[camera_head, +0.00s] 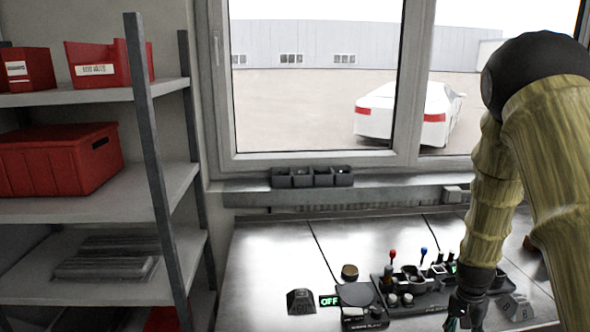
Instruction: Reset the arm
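My arm, in a yellowish sleeve, comes in from the right edge and bends down over the metal worktable (265,262). My gripper (460,316) hangs at the bottom right, pointing down beside the right part of a dark parts holder (405,304). It is small, dark and partly cut by the frame's lower edge. I cannot tell whether its fingers are apart, or whether it touches anything.
The holder carries several small parts, with red and blue knobs (424,252). A dark block (301,301), an "OFF" display (330,300) and a grey block (516,307) are nearby. A shelf (150,150) with red bins stands left. The table's left part is clear.

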